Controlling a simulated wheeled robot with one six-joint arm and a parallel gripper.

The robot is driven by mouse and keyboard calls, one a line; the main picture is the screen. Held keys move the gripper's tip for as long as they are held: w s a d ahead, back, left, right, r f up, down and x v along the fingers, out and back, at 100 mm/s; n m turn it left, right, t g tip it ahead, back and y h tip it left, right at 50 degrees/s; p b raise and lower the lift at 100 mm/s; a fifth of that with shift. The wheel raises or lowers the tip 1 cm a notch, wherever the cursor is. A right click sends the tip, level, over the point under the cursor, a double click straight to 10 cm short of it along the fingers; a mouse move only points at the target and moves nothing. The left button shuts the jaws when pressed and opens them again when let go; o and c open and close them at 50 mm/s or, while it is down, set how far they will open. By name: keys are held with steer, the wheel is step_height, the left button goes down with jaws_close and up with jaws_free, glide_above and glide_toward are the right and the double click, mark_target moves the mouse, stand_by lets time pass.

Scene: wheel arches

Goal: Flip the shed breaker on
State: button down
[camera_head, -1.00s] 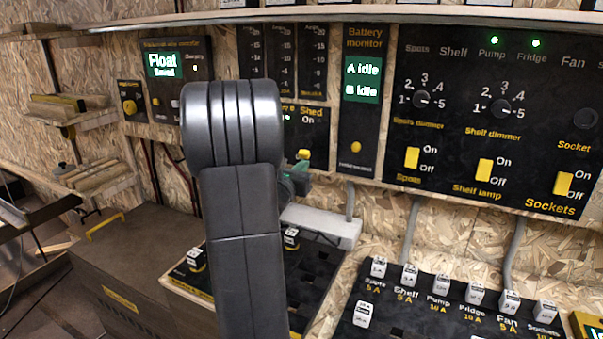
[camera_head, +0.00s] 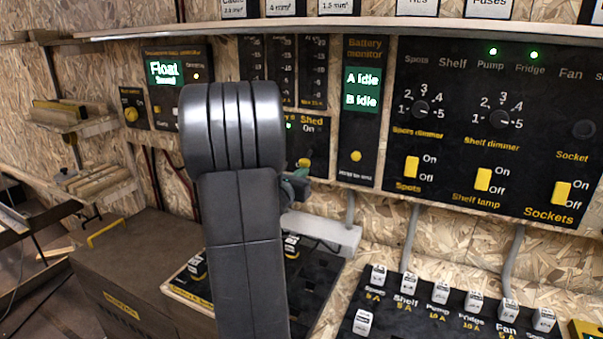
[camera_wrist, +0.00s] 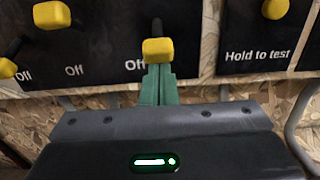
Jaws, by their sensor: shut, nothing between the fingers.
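The shed breaker's yellow lever (camera_head: 304,163) is below the "Shed On" label on the black panel, partly hidden by my arm. In the wrist view the yellow lever (camera_wrist: 157,50) hangs low on its dark stem, level with the word "Off". My gripper (camera_head: 299,181) is shut and empty, its green fingers pointing at the panel. In the wrist view the gripper fingertips (camera_wrist: 160,70) are just below the lever, in line with it. I cannot tell whether they touch it.
Another yellow lever (camera_wrist: 52,14) sits left of the shed lever, higher up. The battery monitor's yellow button (camera_head: 356,156) is close on the right. A grey box (camera_head: 325,230) and a fuse board (camera_head: 440,315) are below. My arm hides part of the panel.

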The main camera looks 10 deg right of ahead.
mark_target(303, 162)
steer(key=shift+s+r+p, duration=0.1)
steer(key=shift+r+p, duration=0.15)
steer(key=shift+p, duration=0.15)
steer(key=p, duration=0.2)
steer(key=r+g+y+p, duration=0.1)
steer(key=p, duration=0.1)
steer(key=shift+s+a+r+g, duration=0.15)
steer(key=shift+s+r+g, duration=0.05)
steer(key=shift+r+g, duration=0.1)
steer(key=r+g+p, duration=0.1)
steer(key=p, duration=0.3)
steer(key=r+y+p, duration=0.1)
steer(key=p, duration=0.2)
steer(key=shift+s+a+g+p, duration=0.1)
steer(key=shift+s+g+p, duration=0.1)
steer(key=shift+g+p, duration=0.2)
steer(key=r+g+y+p, duration=0.1)
steer(key=p, duration=0.4)
steer(key=shift+g+p, duration=0.3)
steer(key=shift+p, duration=0.1)
steer(key=shift+a+f, duration=0.1)
steer(key=shift+f, duration=0.3)
steer(key=shift+r+p, duration=0.45)
steer(key=shift+r, duration=0.35)
